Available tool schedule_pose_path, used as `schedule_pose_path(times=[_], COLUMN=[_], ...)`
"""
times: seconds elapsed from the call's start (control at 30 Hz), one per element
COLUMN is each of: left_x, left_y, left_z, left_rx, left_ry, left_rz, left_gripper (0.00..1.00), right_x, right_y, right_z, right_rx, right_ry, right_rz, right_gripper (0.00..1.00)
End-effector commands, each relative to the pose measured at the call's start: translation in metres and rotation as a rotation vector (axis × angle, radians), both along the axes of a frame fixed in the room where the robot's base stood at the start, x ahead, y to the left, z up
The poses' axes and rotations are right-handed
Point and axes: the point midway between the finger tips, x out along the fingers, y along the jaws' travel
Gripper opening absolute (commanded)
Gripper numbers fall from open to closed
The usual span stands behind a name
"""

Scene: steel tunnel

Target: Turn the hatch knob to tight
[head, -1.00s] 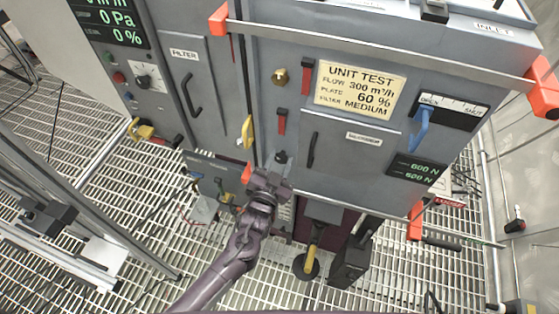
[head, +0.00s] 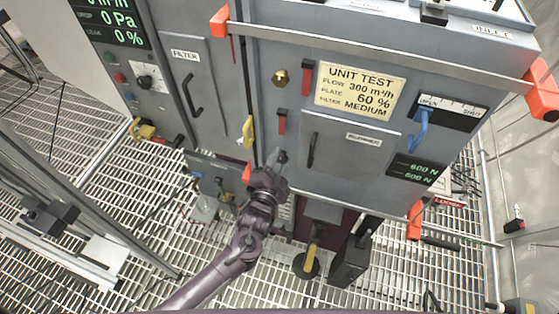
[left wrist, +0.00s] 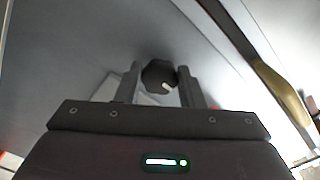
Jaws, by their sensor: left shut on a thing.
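The hatch knob is a dark, faceted knob in the left wrist view (left wrist: 158,72). A short white mark on its face points to the lower right. It sits on the grey cabinet front. My left gripper (head: 274,162) is shut on the knob, one finger on each side; the fingers also show in the left wrist view (left wrist: 160,86). In the head view the gripper hides most of the knob. A pale plate lies partly hidden behind the knob in the left wrist view, and I cannot read it. My right gripper is not in view.
A yellow handle (head: 247,132) stands close to the upper left of my gripper. A black handle (head: 312,150) on the blower panel is to its right. A steel rail (head: 380,54) crosses the cabinet's upper front.

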Motion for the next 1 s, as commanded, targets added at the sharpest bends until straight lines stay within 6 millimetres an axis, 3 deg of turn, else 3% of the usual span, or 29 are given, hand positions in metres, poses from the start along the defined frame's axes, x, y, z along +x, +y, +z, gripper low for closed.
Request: schedule_pose_path(times=[0.4,0.43,0.57,0.87,1.0], left_x=[-0.001,-0.001,-0.001,-0.002,-0.015], left_y=[0.0,0.0,0.0,0.0,0.005], left_z=[-0.002,-0.002,-0.001,-0.001,-0.003], left_rx=[0.008,0.008,0.007,0.006,0.007], left_ry=[0.001,0.001,0.001,-0.001,0.001], left_rz=[-0.001,-0.001,-0.001,-0.001,-0.001], left_gripper=[0.12,0.38,0.55,0.56,0.56], right_x=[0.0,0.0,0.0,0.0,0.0], right_y=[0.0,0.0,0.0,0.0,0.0], right_z=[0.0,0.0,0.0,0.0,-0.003], right_rx=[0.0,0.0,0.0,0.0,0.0], right_ry=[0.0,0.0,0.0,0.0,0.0], right_rz=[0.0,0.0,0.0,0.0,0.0], right_gripper=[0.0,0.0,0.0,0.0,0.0])
